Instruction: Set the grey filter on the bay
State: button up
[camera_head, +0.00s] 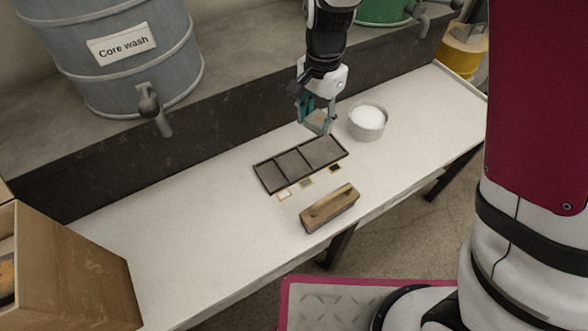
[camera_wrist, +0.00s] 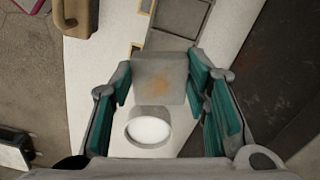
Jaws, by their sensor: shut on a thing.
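My gripper (camera_head: 315,127) is shut on the grey filter, a flat square piece with a brownish stain. The grey filter (camera_wrist: 160,78) shows between the teal fingers in the wrist view; in the head view it is small and partly covered by the fingers. It appears held above the table, close to the back right end of a dark tray (camera_head: 298,163). The tray has three grey compartments in a row, and none visibly holds a filter. Small coloured tags lie along its front side. The wrist view shows part of the tray (camera_wrist: 180,18) just beyond the filter.
A round grey bowl of white material (camera_head: 367,121) stands right of my gripper. A wooden-topped block (camera_head: 330,207) lies in front of the tray. A wooden box (camera_head: 75,270) is at the left. A "Core wash" drum (camera_head: 130,55) stands on the ledge behind. The white table's left part is clear.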

aim_at(291, 166)
jog(key=a+f+m+b, duration=0.1)
jog(key=a+f+b, duration=0.1)
jog(key=f, duration=0.3)
jog(key=a+f+m+b, duration=0.1)
jog(key=a+f+b, duration=0.1)
jog(key=f+b, duration=0.2)
jog(key=s+a+f+m+b, duration=0.1)
jog(key=f+b, duration=0.2)
jog(key=f, duration=0.2)
jog(key=shift+a+f, duration=0.3)
jog(key=shift+a, duration=0.1)
jog(key=shift+f, duration=0.15)
jog(key=o, duration=0.9)
notch_tip(291, 166, up, 12)
jog(key=p, duration=0.3)
jog(key=shift+r+p, duration=0.2)
jog(key=shift+p, duration=0.15)
